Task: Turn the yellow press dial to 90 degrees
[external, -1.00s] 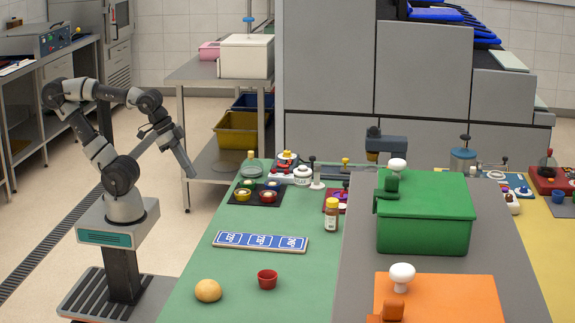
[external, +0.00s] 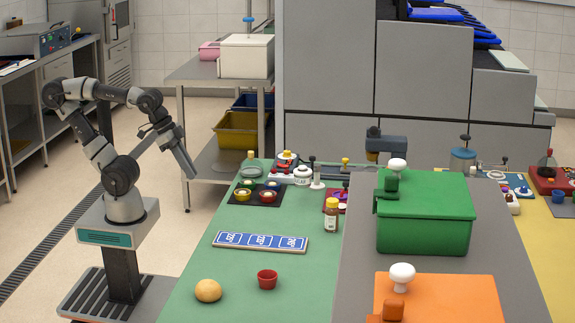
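I cannot pick out the yellow press dial for certain. A small yellow knob (external: 346,161) stands at the back of the green counter, by a low dark device, and may be part of it; any dial marks are too small to read. My gripper (external: 190,172) hangs pointing down at the left of the counter's back end, apart from everything on the counter. Its fingers are too small to show whether they are open or shut.
The green counter (external: 195,285) holds a blue sign plate (external: 261,242), a bun (external: 208,291), a red cup (external: 267,279), a bottle (external: 332,215) and a black tray of small bowls (external: 257,201). A green box (external: 425,225) and an orange box (external: 450,297) stand on the right.

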